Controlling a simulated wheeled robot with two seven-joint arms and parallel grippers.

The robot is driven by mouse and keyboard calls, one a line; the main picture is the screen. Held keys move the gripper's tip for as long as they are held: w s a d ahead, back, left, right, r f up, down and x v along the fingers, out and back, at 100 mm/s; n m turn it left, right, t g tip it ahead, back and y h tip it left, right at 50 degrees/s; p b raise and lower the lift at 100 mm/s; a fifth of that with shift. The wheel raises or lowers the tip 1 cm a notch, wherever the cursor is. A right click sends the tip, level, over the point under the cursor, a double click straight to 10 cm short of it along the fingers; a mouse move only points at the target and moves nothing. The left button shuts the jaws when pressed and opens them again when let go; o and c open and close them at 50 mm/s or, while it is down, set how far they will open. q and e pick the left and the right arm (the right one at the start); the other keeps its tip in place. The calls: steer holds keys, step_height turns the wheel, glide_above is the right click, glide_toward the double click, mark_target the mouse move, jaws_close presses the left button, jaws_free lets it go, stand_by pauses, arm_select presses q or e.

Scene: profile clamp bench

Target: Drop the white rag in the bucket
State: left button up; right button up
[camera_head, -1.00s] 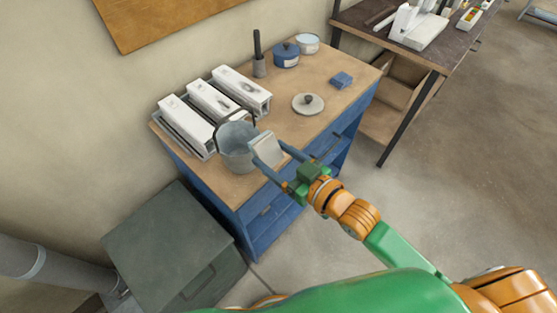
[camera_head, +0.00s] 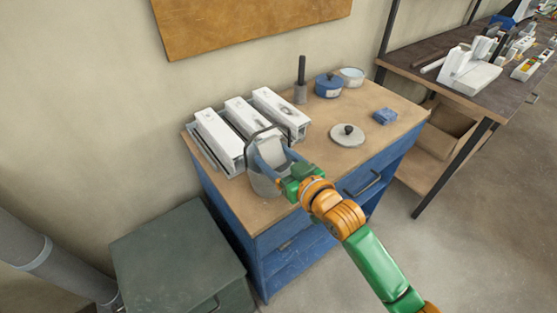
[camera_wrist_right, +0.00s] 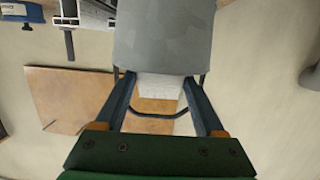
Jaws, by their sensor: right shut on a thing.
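The grey bucket (camera_head: 262,185) stands on the wooden top of the blue cabinet, near its front edge, with its dark handle raised. My right gripper (camera_head: 282,168) is at the bucket's mouth, its fingers mostly hidden in the head view. It is shut on the white rag (camera_head: 270,150), which is inside the loop of the handle. In the right wrist view, the rag (camera_wrist_right: 162,86) shows between the fingers, and the bucket's grey wall (camera_wrist_right: 165,35) seems to hide the fingertips. How deep the rag sits is unclear. My left gripper is not in view.
White profiles (camera_head: 218,138) lie in a rack behind the bucket. A grey lid (camera_head: 347,136), a blue block (camera_head: 385,116) and a blue pot (camera_head: 328,86) are on the cabinet top (camera_head: 310,170). A dark green box (camera_head: 178,255) stands at lower left.

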steer(key=o, duration=1.3)
steer(key=v, duration=0.7)
steer(key=s+d+f+m+g+h, duration=0.3)
steer(key=s+d+f+g+h, duration=0.25)
steer(key=f, duration=0.65)
steer(key=s+d+f+m+g+h, duration=0.15)
steer(key=s+d+f, duration=0.25)
steer(key=s, duration=0.4)
steer(key=s+d+f+g+h, duration=0.1)
steer(key=s+d+f+g, duration=0.25)
steer(key=s, duration=0.45)
step_height(320, 180, down, 17)
steer(key=s, duration=0.1)
steer(key=s+d+f+g, duration=0.2)
steer(key=s+f, duration=0.8)
steer(key=s, duration=0.2)
steer(key=shift+s, duration=0.25)
